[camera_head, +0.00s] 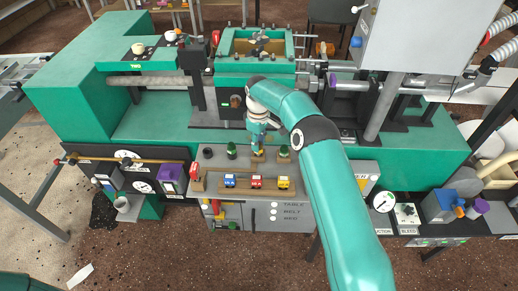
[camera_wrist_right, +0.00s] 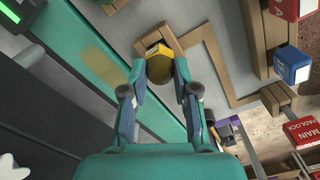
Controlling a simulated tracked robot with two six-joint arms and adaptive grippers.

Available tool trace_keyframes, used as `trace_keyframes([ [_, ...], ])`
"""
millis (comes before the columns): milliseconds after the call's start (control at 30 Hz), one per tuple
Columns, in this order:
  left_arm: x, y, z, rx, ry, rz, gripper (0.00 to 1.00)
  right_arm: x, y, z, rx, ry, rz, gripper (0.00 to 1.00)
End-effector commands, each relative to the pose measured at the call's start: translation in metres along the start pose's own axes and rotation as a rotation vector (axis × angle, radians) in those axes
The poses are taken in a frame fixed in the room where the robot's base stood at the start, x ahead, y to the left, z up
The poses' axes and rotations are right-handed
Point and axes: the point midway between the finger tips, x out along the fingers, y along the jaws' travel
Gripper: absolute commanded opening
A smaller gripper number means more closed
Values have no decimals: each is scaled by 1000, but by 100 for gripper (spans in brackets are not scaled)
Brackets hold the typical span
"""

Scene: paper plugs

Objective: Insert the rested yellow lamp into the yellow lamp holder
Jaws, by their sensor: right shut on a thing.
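My right gripper (camera_head: 258,143) points down over the grey bench top. In the right wrist view its two fingers (camera_wrist_right: 160,78) are closed on opposite sides of the yellow lamp (camera_wrist_right: 159,67). The lamp has a yellow faceted end and a darker rounded body. A wooden block (camera_wrist_right: 153,38) lies right behind the lamp in that view; I cannot tell if they touch. In the head view the block (camera_head: 258,158) is under the fingertips, and the lamp is mostly hidden. I cannot make out the yellow lamp holder with certainty. My left gripper is not in view.
A green lamp (camera_head: 284,152) stands on the bench beside my right gripper. Blue (camera_head: 229,181), red (camera_head: 256,182) and yellow (camera_head: 284,183) labelled blocks sit in a wooden rack in front. The green machine rises behind.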

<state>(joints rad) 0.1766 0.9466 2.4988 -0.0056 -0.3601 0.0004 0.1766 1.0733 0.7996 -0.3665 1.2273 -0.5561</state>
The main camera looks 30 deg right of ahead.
Motion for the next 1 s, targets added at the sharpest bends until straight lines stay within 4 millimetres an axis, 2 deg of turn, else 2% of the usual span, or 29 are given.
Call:
trace_keyframes([
  [700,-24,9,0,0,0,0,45,-38,0,0,0,2,1,0],
  [1000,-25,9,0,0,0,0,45,-39,0,0,0,1,0,0],
])
